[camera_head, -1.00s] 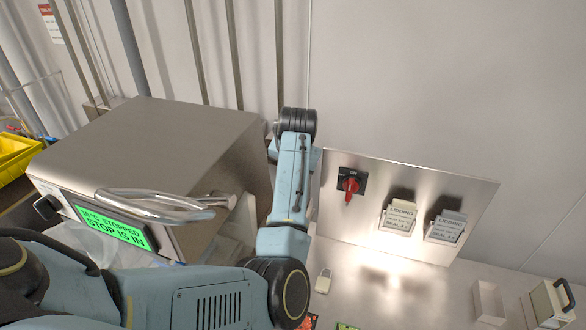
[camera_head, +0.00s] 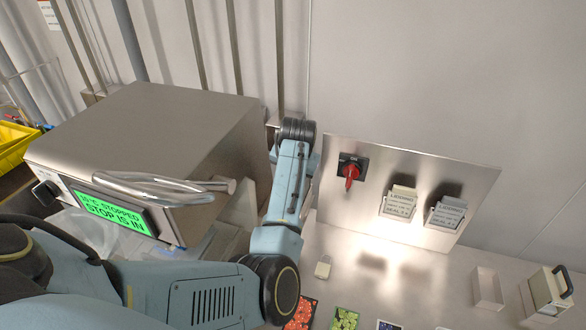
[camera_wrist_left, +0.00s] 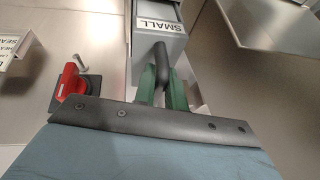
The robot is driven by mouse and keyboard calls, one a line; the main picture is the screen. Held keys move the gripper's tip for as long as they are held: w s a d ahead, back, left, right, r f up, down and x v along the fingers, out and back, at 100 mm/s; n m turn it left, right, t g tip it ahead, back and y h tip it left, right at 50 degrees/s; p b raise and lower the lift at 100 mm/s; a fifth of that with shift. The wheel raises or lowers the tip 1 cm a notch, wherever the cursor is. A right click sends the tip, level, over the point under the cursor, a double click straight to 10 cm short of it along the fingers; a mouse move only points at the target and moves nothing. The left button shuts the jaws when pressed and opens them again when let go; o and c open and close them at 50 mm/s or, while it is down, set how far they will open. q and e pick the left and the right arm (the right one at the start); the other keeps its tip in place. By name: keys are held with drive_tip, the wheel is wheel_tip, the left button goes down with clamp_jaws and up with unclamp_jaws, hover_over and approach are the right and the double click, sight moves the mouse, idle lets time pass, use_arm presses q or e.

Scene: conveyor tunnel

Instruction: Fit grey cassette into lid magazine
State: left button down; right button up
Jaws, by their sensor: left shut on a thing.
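In the left wrist view, my left gripper (camera_wrist_left: 162,78) has its green fingers shut on the black handle of a grey cassette (camera_wrist_left: 148,46) with a white label reading SMALL. The cassette points away from the gripper, beside bare metal surfaces. Its far end is cut off by the picture's top, so I cannot tell whether it is inside anything. In the head view my left arm (camera_head: 289,185) reaches up between the steel machine and the switch panel; its gripper and the cassette are hidden there. I cannot make out the lid magazine for certain. My right gripper is not in view.
A steel machine (camera_head: 150,125) with a green screen reading STOPPED, STOP IS IN, stands left. A wall panel (camera_head: 420,165) carries a red rotary switch (camera_head: 350,172) and two labelled holders.

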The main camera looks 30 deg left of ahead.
use_arm(q)
drive_tip(key=c, duration=1.4)
unclamp_jaws()
drive_tip(key=shift+o, duration=0.2)
drive_tip(key=v, duration=1.3)
drive_tip(key=shift+s+r+b, duration=0.15)
drive_tip(key=shift+b, duration=0.25)
